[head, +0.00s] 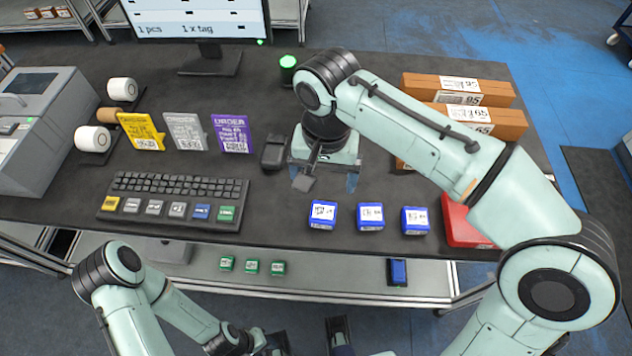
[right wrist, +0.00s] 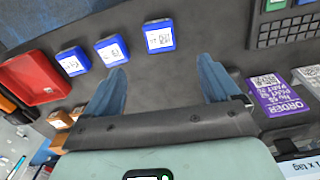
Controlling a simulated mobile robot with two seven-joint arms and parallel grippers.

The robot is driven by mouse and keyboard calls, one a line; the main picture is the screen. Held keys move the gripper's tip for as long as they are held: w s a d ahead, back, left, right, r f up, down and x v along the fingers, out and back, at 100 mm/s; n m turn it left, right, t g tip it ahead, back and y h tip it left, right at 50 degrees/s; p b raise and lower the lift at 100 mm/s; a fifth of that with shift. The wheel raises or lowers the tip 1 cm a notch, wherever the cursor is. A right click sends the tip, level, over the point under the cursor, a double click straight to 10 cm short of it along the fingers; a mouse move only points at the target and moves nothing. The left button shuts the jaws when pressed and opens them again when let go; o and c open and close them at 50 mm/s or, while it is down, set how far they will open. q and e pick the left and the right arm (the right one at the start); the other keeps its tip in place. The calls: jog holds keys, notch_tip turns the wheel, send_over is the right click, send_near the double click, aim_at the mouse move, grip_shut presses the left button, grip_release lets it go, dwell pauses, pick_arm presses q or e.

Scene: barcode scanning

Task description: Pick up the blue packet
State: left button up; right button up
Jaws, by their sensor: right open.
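Three blue packets with white labels lie in a row near the table's front edge: a left one (head: 323,225), a middle one (head: 370,226) and a right one (head: 415,229). In the right wrist view the head view's left packet (right wrist: 159,37) lies just beyond the fingertips, with the middle packet (right wrist: 111,50) and the right packet (right wrist: 72,61) to its left. My right gripper (head: 328,183) is open and empty, pointing down behind the left packet; its fingers (right wrist: 162,68) are spread. My left gripper (head: 305,340) is low at the bottom edge, partly cut off.
A red tray (head: 462,222) is right of the packets, and brown boxes (head: 480,92) stand behind. A keyboard (head: 180,190) and yellow, grey and purple cards (head: 232,134) are left. A lower shelf (head: 330,280) holds small green items (head: 251,267) and a dark blue item (head: 398,271).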

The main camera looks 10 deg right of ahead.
jog(key=b, duration=0.2)
send_over(323, 211)
jog(key=f, duration=0.7)
jog(key=shift+s+f, duration=0.3)
jog(key=shift+s, duration=0.05)
jog(key=f, duration=0.3)
jog(key=f+b, duration=0.1)
jog(key=f, duration=0.1)
jog(key=shift+w+f, duration=0.3)
jog(key=shift+f, duration=0.05)
jog(key=c, duration=1.2)
